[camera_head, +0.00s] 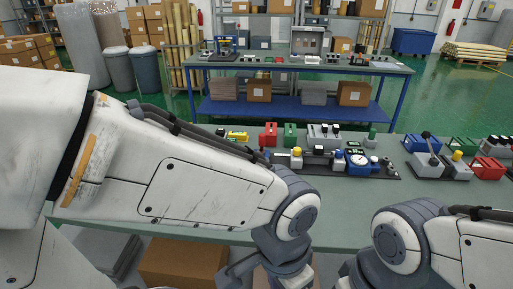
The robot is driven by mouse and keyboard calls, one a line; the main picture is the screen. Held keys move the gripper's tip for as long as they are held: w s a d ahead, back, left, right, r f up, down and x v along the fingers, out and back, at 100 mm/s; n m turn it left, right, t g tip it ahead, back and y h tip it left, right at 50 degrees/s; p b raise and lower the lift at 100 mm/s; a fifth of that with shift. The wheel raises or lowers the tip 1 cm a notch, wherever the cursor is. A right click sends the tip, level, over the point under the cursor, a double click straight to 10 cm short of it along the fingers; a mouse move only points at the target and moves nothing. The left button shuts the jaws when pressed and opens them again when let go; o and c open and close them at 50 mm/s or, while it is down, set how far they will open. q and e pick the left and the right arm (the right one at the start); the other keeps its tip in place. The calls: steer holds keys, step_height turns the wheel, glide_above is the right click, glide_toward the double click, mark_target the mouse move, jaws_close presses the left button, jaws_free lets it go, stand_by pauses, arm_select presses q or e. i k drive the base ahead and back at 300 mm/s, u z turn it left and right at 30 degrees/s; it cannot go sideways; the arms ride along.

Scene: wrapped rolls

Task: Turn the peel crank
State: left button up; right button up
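A fixture on a dark base with a round white-faced blue dial (358,160) and small yellow and blue knobs stands on the near bench, just beyond my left arm. I cannot tell for sure which part is the peel crank. My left arm crosses in front of the bench and bends down near the centre. My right arm enters at the lower right. Both grippers are below the picture or hidden, and neither arm touches these devices.
Red (488,166), green and blue blocks stand on the near bench. My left arm hides part of the bench's left side. A cardboard box (183,262) sits below. A second blue-framed bench (300,65) stands behind, across green floor.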

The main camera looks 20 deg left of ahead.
mark_target(262, 136)
steer(key=z, duration=0.35)
steer(key=i, duration=1.1)
steer(key=u, duration=0.85)
